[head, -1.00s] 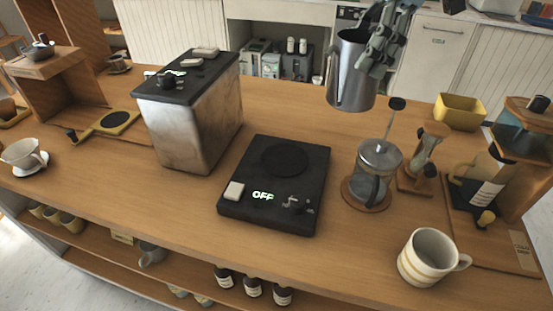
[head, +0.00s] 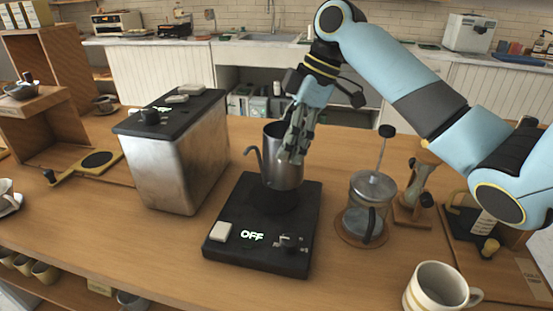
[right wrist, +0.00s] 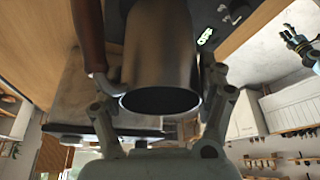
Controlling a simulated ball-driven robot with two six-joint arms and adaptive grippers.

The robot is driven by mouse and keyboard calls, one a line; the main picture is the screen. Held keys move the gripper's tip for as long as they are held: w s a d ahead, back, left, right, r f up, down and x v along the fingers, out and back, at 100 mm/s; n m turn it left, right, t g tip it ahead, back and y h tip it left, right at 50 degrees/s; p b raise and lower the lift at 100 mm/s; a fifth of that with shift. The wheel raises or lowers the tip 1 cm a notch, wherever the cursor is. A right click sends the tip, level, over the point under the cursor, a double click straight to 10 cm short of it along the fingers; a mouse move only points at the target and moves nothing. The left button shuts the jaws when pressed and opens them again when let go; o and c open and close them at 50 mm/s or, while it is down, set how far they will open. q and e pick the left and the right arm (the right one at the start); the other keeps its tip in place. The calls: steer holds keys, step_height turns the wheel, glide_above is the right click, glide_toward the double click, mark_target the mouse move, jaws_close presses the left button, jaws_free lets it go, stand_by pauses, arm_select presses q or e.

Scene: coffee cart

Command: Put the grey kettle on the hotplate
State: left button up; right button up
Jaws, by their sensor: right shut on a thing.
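The grey kettle (head: 284,160) is a metal pitcher with a thin curved spout pointing left in the head view. My right gripper (head: 295,145) is shut on its right side and holds it upright over the back part of the round plate of the black hotplate (head: 222,250). I cannot tell whether its base touches. The hotplate display reads OFF. In the right wrist view the kettle (right wrist: 160,60) sits between the fingers of my right gripper (right wrist: 160,100). My left gripper (right wrist: 300,42) appears small at the right there; its opening is unclear.
A metal box with a black top (head: 180,150) stands left of the hotplate. A glass French press (head: 368,200) stands close on the right, with a wooden hourglass-shaped stand (head: 416,190) beyond it. A striped mug (head: 436,290) is at the front right. Counter between box and hotplate is clear.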

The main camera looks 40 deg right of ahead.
mark_target(276, 160)
steer(key=shift+w+a+f, duration=0.5)
steer(key=shift+w+a, duration=0.15)
steer(key=shift+w, duration=0.15)
steer(key=shift+w+f, duration=0.1)
steer(key=shift+f, duration=2)
steer(key=o, duration=1.7)
steer(key=shift+f, duration=0.1)
steer(key=shift+c, duration=0.2)
steer(key=v, duration=1.2)
